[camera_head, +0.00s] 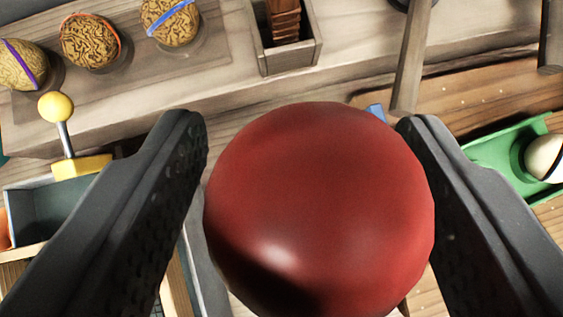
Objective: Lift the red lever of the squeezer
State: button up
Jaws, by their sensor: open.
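A large red ball (318,205), which looks like the knob of the squeezer's red lever, fills the middle of the view, very close to the camera. My gripper (303,135) is open, with one dark finger on each side of the red ball. The left finger lies close along its left edge and the right finger close along its right edge; I cannot tell whether either touches. The rest of the lever and the squeezer body are hidden behind the ball and fingers.
A yellow-knobbed lever (57,107) stands at the left by a grey box (45,208). Several banded patterned balls (90,42) sit on a board at the upper left. A wooden box (287,50) is at the top, a wooden post (412,55) right of it, a green tray (500,150) at the right.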

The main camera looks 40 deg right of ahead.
jog(key=b+v, duration=0.1)
jog(key=v, duration=1.2)
jog(key=shift+s+a, duration=0.15)
jog(key=shift+a, duration=0.05)
jog(key=shift+r, duration=0.15)
